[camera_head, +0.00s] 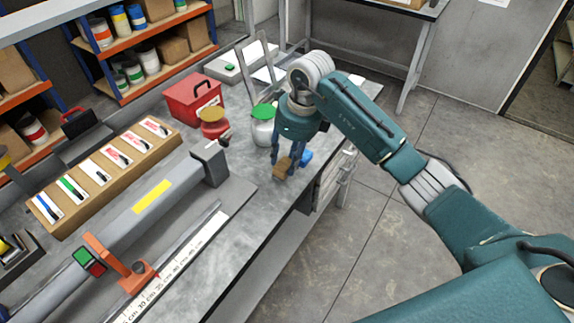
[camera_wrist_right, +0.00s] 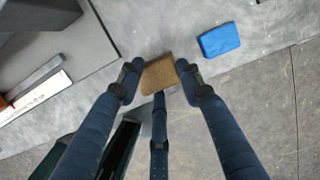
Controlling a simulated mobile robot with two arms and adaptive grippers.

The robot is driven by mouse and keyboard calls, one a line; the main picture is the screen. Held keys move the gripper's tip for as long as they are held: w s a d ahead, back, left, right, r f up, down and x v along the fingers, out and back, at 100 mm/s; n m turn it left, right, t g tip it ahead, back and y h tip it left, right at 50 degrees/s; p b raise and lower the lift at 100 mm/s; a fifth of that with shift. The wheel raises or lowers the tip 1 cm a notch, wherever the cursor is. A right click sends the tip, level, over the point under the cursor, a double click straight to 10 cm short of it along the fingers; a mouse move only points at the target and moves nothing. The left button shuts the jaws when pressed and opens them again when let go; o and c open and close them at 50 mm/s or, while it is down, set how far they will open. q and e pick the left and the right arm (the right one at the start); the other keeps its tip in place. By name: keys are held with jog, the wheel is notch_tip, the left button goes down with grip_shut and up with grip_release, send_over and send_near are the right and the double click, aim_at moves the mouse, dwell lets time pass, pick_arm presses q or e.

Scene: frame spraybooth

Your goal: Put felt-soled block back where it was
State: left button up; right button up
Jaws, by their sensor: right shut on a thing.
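A small brown block (camera_head: 282,168) is held between the fingers of my right gripper (camera_head: 288,158), near the front edge of the grey workbench (camera_head: 235,230). In the right wrist view the block (camera_wrist_right: 159,74) sits between the fingertips of the right gripper (camera_wrist_right: 158,82). The fingers are shut on it. Whether the block touches the benchtop or hangs above it, I cannot tell. Its underside is hidden. My left gripper is in neither view.
A blue block (camera_wrist_right: 219,39) lies on the bench beside the held block. A green-lidded jar (camera_head: 263,125), a red jar (camera_head: 214,124) and a red box (camera_head: 193,99) stand behind. A long grey machine with a ruler (camera_head: 180,265) fills the left. Bare benchtop lies between.

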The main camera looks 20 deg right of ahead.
aim_at(288, 163)
notch_tip(288, 163, down, 4)
jog(key=shift+r+p, duration=0.15)
jog(key=shift+p, duration=0.35)
jog(key=shift+f, duration=0.25)
jog(key=o, duration=1.2)
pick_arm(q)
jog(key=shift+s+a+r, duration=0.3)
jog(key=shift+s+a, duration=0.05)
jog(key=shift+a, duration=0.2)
pick_arm(e)
jog(key=shift+r, duration=0.3)
jog(key=shift+d+r+b, duration=0.15)
jog(key=shift+r+b, duration=0.15)
jog(key=shift+b, duration=0.05)
pick_arm(q)
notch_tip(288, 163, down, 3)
jog(key=b, duration=0.3)
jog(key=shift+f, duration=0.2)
pick_arm(e)
notch_tip(288, 163, up, 11)
jog(key=s+d, duration=0.1)
jog(key=shift+s+d, duration=0.25)
jog(key=shift+s, duration=0.1)
jog(key=shift+a+f, duration=0.1)
